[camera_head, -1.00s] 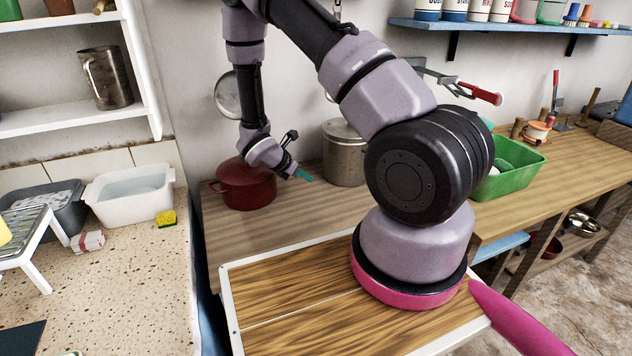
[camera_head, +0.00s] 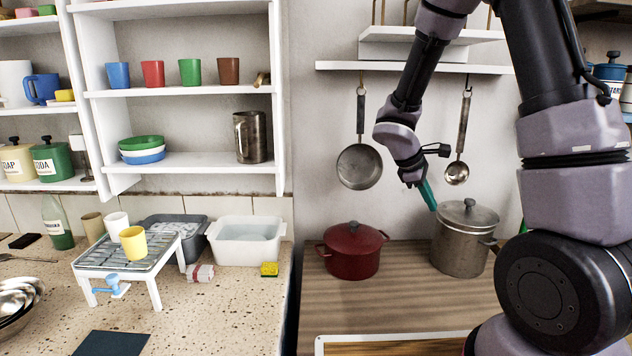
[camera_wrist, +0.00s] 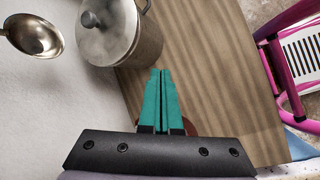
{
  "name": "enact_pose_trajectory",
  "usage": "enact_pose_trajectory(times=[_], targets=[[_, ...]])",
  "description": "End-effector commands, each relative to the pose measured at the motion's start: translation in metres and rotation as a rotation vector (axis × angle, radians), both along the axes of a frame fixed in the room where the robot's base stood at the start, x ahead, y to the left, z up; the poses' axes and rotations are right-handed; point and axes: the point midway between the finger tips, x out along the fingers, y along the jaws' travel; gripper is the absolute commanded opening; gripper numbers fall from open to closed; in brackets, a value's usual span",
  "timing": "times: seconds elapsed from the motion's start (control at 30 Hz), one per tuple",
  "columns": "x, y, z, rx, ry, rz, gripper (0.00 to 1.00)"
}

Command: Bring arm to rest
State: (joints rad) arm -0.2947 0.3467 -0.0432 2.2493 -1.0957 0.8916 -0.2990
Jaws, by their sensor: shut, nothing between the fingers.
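My gripper (camera_head: 429,195) has teal fingers and hangs in the air above the wooden counter, in front of the wall. In the head view its fingers point down and right, just left of the lidded metal pot (camera_head: 464,240). In the wrist view the two fingers (camera_wrist: 161,72) lie side by side, closed together with nothing between them. My arm is bent, its upper links at the right of the head view.
The wooden counter (camera_head: 400,308) also bears a red pot (camera_head: 351,252). A pan (camera_head: 360,167) and a ladle (camera_head: 457,173) hang on the wall near my gripper. A drying rack (camera_head: 128,262), white basin (camera_head: 246,243) and yellow sponge (camera_head: 269,269) are on the speckled counter.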

Motion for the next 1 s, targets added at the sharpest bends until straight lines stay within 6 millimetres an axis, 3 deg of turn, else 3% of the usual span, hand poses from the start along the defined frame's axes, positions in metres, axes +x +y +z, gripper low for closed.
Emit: enact_pose_trajectory(times=[0.1, 0.5, 0.8, 1.0], targets=[[-0.021, -0.004, 0.044, 0.114, -0.111, -0.182, 0.00], [-0.103, 0.007, 0.154, 0.556, -0.428, -0.741, 0.00], [-0.161, 0.033, 0.217, 0.931, -0.600, -1.057, 0.00], [-0.182, 0.046, 0.237, 1.082, -0.647, -1.156, 0.00]])
